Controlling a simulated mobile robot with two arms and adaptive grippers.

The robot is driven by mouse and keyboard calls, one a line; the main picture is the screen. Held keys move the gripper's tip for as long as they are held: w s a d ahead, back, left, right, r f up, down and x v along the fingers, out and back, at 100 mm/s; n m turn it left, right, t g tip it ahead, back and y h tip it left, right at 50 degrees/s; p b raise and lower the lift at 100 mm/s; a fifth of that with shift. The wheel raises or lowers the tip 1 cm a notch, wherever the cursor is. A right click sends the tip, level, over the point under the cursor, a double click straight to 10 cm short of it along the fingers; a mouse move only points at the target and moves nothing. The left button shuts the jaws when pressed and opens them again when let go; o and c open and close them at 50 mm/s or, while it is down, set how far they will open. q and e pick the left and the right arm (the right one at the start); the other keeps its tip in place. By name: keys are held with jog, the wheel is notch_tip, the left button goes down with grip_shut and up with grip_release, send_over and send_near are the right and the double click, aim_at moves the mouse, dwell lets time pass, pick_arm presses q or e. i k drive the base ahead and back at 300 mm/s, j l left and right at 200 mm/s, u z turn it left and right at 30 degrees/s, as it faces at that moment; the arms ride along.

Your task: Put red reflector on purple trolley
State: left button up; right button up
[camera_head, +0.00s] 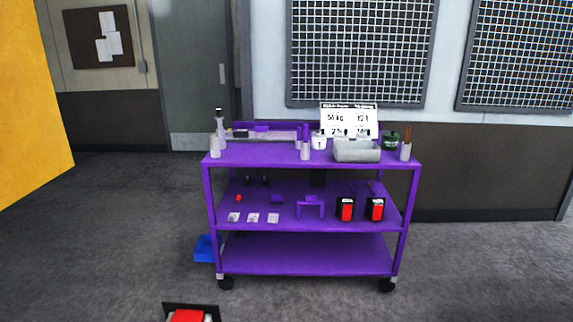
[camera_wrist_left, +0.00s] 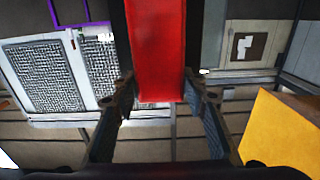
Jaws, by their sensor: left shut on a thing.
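The red reflector (camera_wrist_left: 160,50) is between the two fingers of my left gripper (camera_wrist_left: 160,98) in the left wrist view, and the gripper is shut on it. In the head view the red reflector (camera_head: 188,316) shows at the bottom edge against a dark plate, in front of the trolley and apart from it. The purple trolley (camera_head: 310,252) stands ahead with three shelves. On its middle shelf, at the right, are two black-and-red pieces (camera_head: 346,210) side by side. My right gripper is not in view.
The top shelf holds a grey tray (camera_head: 357,150), bottles (camera_head: 219,125), a white sign (camera_head: 348,119) and a cup with brown sticks (camera_head: 405,151). Small pale tiles (camera_head: 253,217) lie on the middle shelf. The bottom shelf is bare. A blue bin (camera_head: 207,248) stands at the trolley's left.

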aim_at(264, 148)
jog(key=i, duration=1.6)
